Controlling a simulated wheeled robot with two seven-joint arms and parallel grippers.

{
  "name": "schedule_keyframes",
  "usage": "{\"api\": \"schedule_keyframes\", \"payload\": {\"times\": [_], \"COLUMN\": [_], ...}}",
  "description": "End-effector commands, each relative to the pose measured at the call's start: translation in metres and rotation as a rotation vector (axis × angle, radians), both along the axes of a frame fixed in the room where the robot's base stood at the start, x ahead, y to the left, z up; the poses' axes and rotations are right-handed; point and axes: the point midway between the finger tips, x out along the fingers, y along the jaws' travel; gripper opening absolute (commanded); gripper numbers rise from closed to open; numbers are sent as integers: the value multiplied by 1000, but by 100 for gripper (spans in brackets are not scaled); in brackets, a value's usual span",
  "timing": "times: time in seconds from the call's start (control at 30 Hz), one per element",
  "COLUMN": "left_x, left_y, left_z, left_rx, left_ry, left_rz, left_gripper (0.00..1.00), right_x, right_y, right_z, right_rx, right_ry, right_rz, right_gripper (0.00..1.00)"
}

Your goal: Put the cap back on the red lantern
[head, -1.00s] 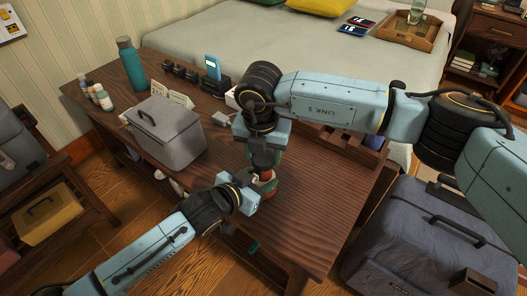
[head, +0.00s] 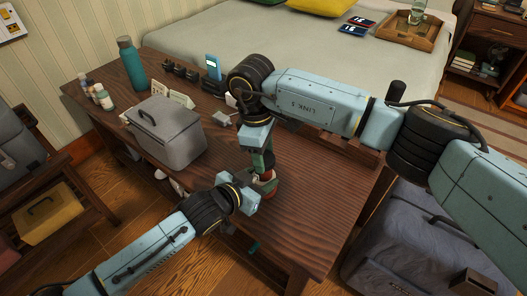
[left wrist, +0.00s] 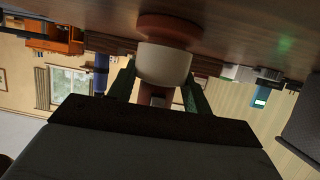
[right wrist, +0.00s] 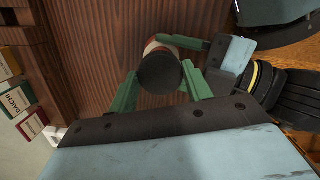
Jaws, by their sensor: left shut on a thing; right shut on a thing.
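The red lantern (head: 266,181) stands upright on the wooden table near its front edge. In the left wrist view its red foot (left wrist: 168,28) and pale body (left wrist: 163,65) show upside down between green fingers. My left gripper (head: 255,193) is shut on the lantern from the front left. My right gripper (head: 263,160) comes down from above. In the right wrist view its fingers are shut on the round black cap (right wrist: 160,73), which lines up over the lantern's top. I cannot tell whether the cap is seated; its underside is hidden.
A grey lidded box (head: 166,130) stands on the table (head: 310,200) left of the lantern. A teal bottle (head: 131,62), small bottles and a blue phone (head: 213,66) on a stand are farther back. The table's right part is clear.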

Motion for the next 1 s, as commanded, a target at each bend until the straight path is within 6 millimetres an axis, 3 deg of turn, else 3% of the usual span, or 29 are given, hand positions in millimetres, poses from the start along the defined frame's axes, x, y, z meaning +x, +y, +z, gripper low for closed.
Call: {"api": "schedule_keyframes", "payload": {"times": [0.17,0.2,0.33,0.67,1.0], "left_x": [0,0,0,0,0], "left_y": [1,1,0,0,0], "left_z": [-1,-1,-1,-1,-1], "left_rx": [2,2,2,2,2], "left_ry": [2,2,2,1,1], "left_rz": [1,1,1,1,1], "left_gripper": [0,0,0,0,0], "right_x": [0,0,0,0,1], "right_y": [0,0,0,0,0], "right_z": [1,1,1,2,41], "right_rx": [0,0,0,0,0], "right_ry": [0,-1,0,-1,-3], "right_rz": [3,3,4,4,4], "right_gripper": [28,53,70,71,71]}}
